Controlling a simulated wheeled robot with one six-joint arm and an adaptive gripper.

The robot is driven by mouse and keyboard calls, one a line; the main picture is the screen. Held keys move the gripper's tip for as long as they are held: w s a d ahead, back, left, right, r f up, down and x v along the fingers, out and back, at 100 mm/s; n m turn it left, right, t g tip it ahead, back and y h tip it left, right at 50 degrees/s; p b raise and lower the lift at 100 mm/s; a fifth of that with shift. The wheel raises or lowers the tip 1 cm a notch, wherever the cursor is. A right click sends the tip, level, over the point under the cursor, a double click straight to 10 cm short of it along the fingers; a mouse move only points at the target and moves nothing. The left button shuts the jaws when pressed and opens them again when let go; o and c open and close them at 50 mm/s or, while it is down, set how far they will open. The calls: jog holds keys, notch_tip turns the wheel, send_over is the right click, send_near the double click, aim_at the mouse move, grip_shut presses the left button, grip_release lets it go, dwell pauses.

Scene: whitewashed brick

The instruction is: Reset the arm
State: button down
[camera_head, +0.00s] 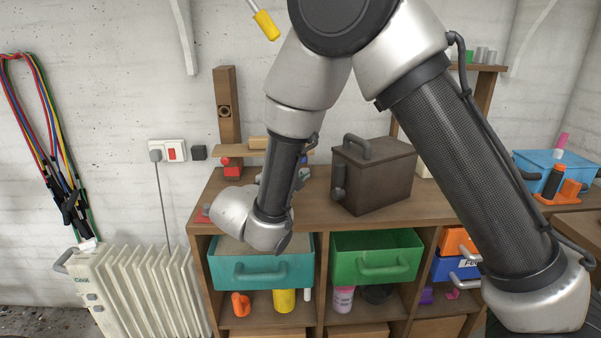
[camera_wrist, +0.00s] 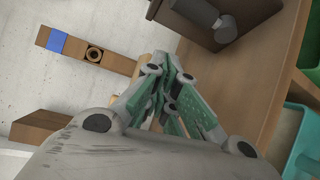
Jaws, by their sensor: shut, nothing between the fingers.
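My arm reaches across the head view, folded, with its wrist over the left part of a wooden bench. My gripper (camera_wrist: 175,80) shows in the wrist view with its green-padded fingers drawn together, shut and empty. In the head view the fingers are hidden behind my wrist. The wooden bench top (camera_head: 405,212) lies under and behind the wrist; it also shows in the wrist view (camera_wrist: 215,75). The gripper points toward the wall side of the bench; I cannot tell whether it touches anything.
A dark metal box (camera_head: 375,172) stands on the bench right of my wrist. A teal drawer (camera_head: 262,270) and a green drawer (camera_head: 375,257) jut out below. A white radiator (camera_head: 140,290) stands at left. A wooden post (camera_head: 228,120) rises behind. A blue bin (camera_head: 555,170) is at right.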

jog(key=s+d+f+m+g+h, duration=0.1)
jog(key=s+d+g, duration=0.5)
jog(key=d, duration=0.3)
jog(key=s+d+f+g, duration=0.1)
jog(key=s+d+g, duration=0.4)
jog(key=d, duration=0.3)
jog(key=s+d+r+m+y, duration=0.4)
jog(key=s+d+r+m, duration=0.2)
jog(key=s+d, duration=0.2)
jog(key=s+d+r+m+t+y, duration=0.1)
jog(key=s+d+r+m+y, duration=0.4)
jog(key=s, duration=0.4)
jog(key=d+r+m, duration=0.1)
jog(key=d, duration=0.1)
jog(key=shift+s+d+m+y, duration=0.15)
jog(key=shift+d+m+y, duration=0.15)
jog(key=shift+d, duration=0.1)
